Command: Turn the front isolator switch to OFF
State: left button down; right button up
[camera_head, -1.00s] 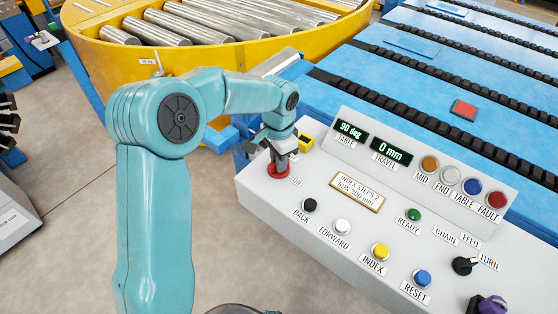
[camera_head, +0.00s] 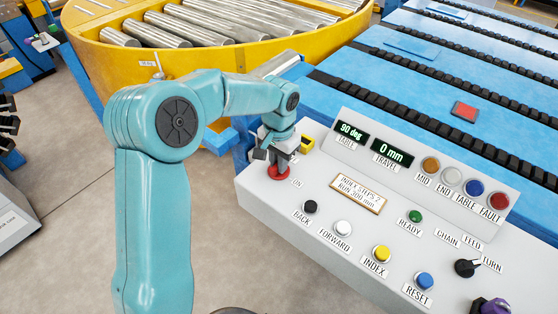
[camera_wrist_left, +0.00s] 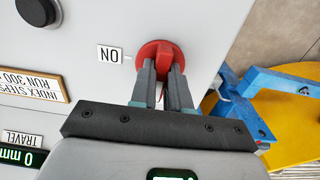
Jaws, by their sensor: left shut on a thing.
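The red isolator switch (camera_head: 279,172) sits at the left end of the grey console, next to an ON label (camera_head: 297,183). My left gripper (camera_head: 278,162) comes down on it from above. In the left wrist view, its two dark fingers (camera_wrist_left: 162,72) are closed on either side of the handle of the red switch (camera_wrist_left: 160,48). The ON label (camera_wrist_left: 109,55) shows upside down, left of the knob. The fingers hide part of the handle, so I cannot tell exactly where it points. My right gripper is not in view.
The grey console (camera_head: 325,255) carries several push buttons, a black selector (camera_head: 466,268) and two displays reading 90 deg and 0 mm. A yellow part (camera_head: 307,144) stands close behind my gripper. A yellow roller turntable (camera_head: 90,55) and blue conveyor (camera_head: 330,88) lie beyond.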

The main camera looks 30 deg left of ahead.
pick_arm(q)
jog(key=shift+w+a+r, duration=0.1)
jog(key=shift+r, duration=0.15)
jog(key=c, duration=1.1)
grip_release()
jog(key=shift+f, duration=0.1)
notch_tip(320, 180, up, 16)
jog(key=p, duration=0.1)
jog(key=shift+r+p, duration=0.2)
jog(key=shift+p, duration=0.15)
jog(key=shift+s, duration=0.3)
